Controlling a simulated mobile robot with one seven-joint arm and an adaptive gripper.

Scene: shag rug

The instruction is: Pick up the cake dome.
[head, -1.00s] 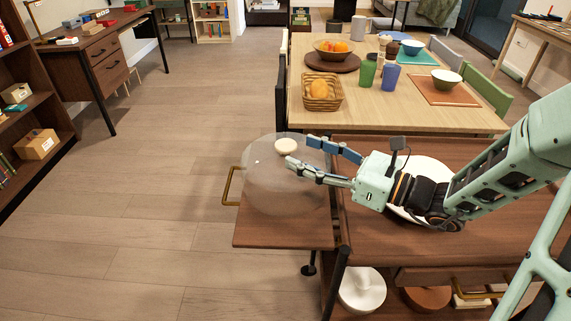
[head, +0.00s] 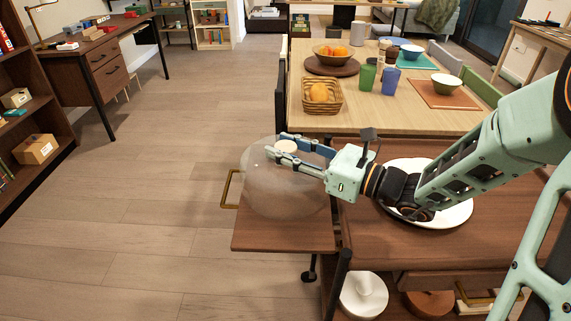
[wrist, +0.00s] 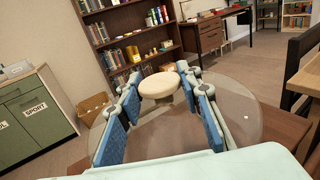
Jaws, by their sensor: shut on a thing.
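The cake dome (head: 285,195) is a clear, see-through dome with a pale round knob (head: 286,146). It is over the brown side leaf (head: 270,240) of the cart, at its left end. My gripper (head: 278,147) reaches in from the right, with its fingers on either side of the knob. In the wrist view the knob (wrist: 158,86) sits between the blue finger pads, and the clear dome (wrist: 238,108) spreads out around and below them. My gripper is shut on the knob. I cannot tell whether the rim touches the leaf.
A white plate (head: 455,213) lies on the cart top (head: 370,240) under my arm. A brass handle (head: 228,188) sticks out at the leaf's left. Beyond is a dining table (head: 430,110) with a basket (head: 322,97), cups and bowls. Floor to the left is clear.

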